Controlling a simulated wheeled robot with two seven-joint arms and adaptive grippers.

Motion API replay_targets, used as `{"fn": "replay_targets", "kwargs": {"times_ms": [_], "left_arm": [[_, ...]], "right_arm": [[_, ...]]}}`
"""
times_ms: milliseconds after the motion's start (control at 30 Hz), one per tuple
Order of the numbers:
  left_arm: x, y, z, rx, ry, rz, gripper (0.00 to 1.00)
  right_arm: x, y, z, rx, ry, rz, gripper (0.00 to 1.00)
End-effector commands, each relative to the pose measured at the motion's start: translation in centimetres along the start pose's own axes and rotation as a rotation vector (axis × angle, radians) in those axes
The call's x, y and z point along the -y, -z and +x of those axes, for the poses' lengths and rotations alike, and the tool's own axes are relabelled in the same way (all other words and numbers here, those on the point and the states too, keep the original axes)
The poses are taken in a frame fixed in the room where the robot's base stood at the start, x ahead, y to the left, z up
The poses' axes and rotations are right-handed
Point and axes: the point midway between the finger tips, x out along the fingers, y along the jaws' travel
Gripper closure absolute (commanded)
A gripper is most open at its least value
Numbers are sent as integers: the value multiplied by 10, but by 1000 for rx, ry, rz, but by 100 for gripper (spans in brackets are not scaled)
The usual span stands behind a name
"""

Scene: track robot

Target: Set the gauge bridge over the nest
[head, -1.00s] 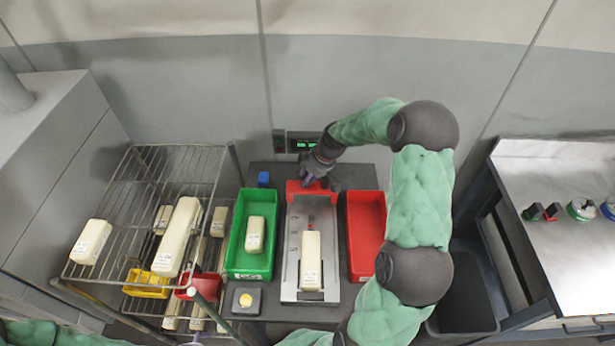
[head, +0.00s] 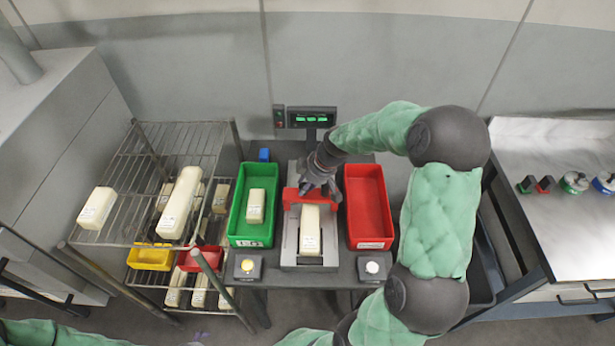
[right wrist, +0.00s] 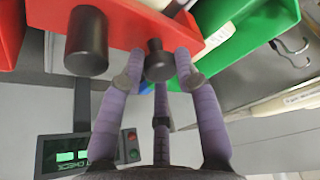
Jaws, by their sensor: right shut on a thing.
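The red gauge bridge (head: 290,198) spans the grey nest plate (head: 289,254) at the back end of a cream block (head: 310,233) lying lengthwise there. Whether the bridge rests on the plate or hangs just above it I cannot tell. My right gripper (head: 319,188) is above the bridge. In the right wrist view its purple fingers close around a dark knob (right wrist: 158,62) on the red bridge (right wrist: 130,22). A second, thicker dark post (right wrist: 87,42) stands beside it. My left gripper is not in view.
A green bin (head: 238,226) with a cream block stands left of the nest, an empty red bin (head: 367,200) right. Button boxes (head: 248,268) (head: 373,267) sit at the front. A wire rack (head: 130,190) with blocks is at left, a green-lit display (head: 311,118) behind.

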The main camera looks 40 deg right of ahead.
Motion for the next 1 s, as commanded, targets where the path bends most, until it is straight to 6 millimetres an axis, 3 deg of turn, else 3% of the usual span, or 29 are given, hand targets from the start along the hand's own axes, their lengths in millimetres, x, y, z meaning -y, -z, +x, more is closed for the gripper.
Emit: {"fn": "replay_targets", "kwargs": {"times_ms": [200, 400, 933, 967, 1000], "left_arm": [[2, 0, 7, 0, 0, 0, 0], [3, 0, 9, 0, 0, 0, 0], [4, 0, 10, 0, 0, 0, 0], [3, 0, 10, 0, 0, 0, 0], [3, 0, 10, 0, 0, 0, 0]], "right_arm": [[41, -12, -8, -7, -3, -1, 100], [62, -20, -11, -7, -3, -1, 100], [70, -23, -13, -6, -1, 0, 100], [70, -23, -13, -6, -1, 0, 59], [70, -23, -13, -6, -1, 0, 48]]}}
